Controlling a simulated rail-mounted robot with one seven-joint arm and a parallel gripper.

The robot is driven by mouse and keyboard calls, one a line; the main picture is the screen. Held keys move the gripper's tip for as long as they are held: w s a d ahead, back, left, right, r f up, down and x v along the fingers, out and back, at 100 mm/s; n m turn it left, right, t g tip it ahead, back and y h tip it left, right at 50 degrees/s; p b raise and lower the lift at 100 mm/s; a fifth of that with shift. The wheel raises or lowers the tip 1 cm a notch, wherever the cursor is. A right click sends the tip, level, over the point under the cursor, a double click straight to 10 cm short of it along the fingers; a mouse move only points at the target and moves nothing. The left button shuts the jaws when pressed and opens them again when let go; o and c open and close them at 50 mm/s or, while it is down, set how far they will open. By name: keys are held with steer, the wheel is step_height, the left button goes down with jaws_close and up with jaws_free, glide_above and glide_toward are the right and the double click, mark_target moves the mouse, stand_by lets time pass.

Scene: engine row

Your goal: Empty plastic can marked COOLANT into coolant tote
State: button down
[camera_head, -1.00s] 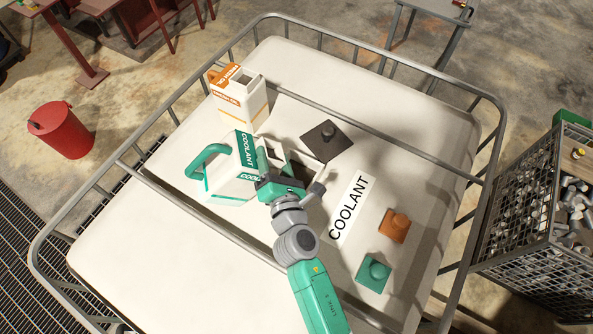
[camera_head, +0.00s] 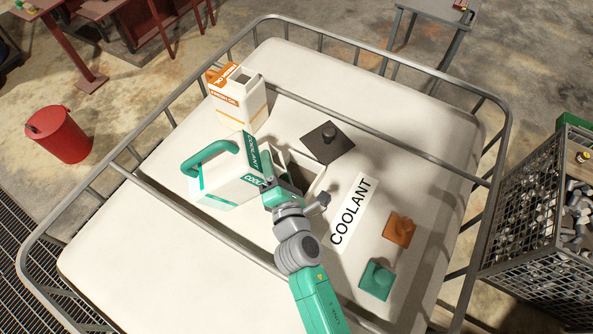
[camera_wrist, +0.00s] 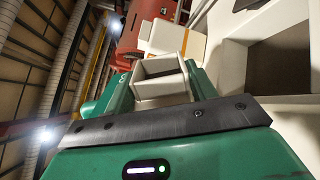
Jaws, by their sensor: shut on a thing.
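The white plastic can (camera_head: 222,188), with green handle and green COOLANT bands, is tipped onto its side above the tote. Its top faces right towards a square opening (camera_head: 306,170) in the tote. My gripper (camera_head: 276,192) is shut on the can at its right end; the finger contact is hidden. The white tote (camera_head: 110,255) has a COOLANT label (camera_head: 353,211) right of the opening. In the wrist view, the can's square spout (camera_wrist: 160,78) shows beyond my gripper (camera_wrist: 160,125), left of a dark recess. No liquid is visible.
A dark lid (camera_head: 328,142), an orange lid (camera_head: 399,230) and a green lid (camera_head: 377,279) lie around the opening. A metal rail (camera_head: 390,150) cages the tote.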

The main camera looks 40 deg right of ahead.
steer(key=shift+f+m+b, duration=0.3)
steer(key=shift+f+b, duration=0.15)
steer(key=shift+b, duration=0.1)
steer(key=shift+s+d+f+m+b, duration=0.1)
steer(key=shift+d+f+m+b, duration=0.1)
steer(key=shift+f+m+b, duration=0.5)
stand_by(0.6)
steer(key=shift+s+d+r+m, duration=0.15)
steer(key=shift+d+r+m, duration=0.1)
steer(key=shift+m, duration=0.15)
steer(key=shift+s+d+m+p, duration=0.35)
steer(key=shift+d+m+p, duration=0.25)
steer(key=shift+p, duration=0.35)
stand_by(1.8)
steer(key=shift+s+d+m, duration=0.1)
steer(key=shift+d+m, duration=0.05)
steer(key=shift+m, duration=0.55)
stand_by(2.3)
